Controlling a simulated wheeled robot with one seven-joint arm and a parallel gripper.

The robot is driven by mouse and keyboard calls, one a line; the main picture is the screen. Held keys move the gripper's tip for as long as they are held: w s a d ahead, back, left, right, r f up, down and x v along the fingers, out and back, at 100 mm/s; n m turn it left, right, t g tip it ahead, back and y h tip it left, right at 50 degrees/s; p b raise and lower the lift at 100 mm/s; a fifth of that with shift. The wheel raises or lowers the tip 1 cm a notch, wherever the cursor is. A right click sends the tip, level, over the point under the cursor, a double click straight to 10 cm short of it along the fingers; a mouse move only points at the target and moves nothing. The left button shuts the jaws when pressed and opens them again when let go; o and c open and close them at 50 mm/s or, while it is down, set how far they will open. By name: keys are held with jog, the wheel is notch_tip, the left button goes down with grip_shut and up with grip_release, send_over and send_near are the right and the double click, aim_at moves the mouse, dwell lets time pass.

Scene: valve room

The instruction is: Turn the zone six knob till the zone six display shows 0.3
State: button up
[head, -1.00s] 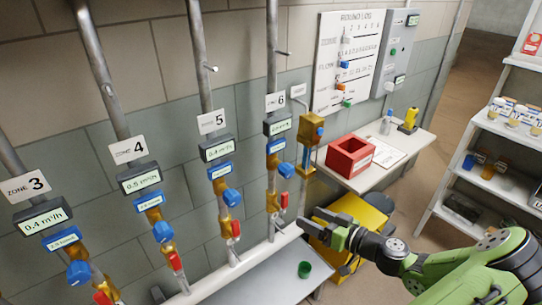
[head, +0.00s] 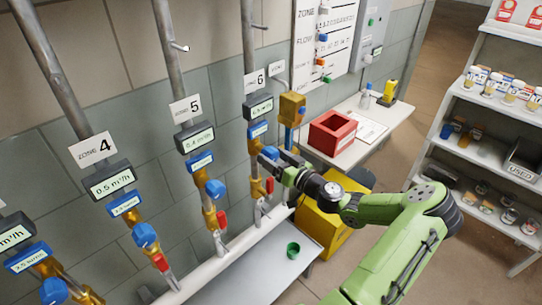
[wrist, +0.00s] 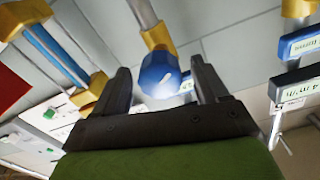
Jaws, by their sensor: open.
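The zone six sign (head: 254,80) is on the wall pipe, with the zone six display (head: 261,108) below it. The display's digits are too small to read surely. The blue zone six knob (head: 269,153) sits lower on the brass valve, partly hidden by my gripper (head: 277,167). In the wrist view my gripper (wrist: 160,64) is open, with one dark finger on each side of the blue knob (wrist: 158,76). Gaps show between the fingers and the knob, so the jaws are not closed on it.
The zone six red lever (head: 269,185) is just below my gripper. Zone five's blue knob (head: 215,188) and display (head: 195,138) are to the left. A red bin (head: 334,132) stands on the shelf at right. A green cup (head: 293,250) sits on the bench below.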

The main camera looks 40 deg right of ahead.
jog(key=shift+w, duration=0.85)
jog(key=shift+c, duration=0.3)
jog(key=c, duration=1)
jog(key=shift+m, duration=0.3)
jog(key=m+p, duration=0.1)
jog(key=m, duration=0.3)
jog(key=shift+m+p, duration=0.9)
jog(key=shift+m, duration=1)
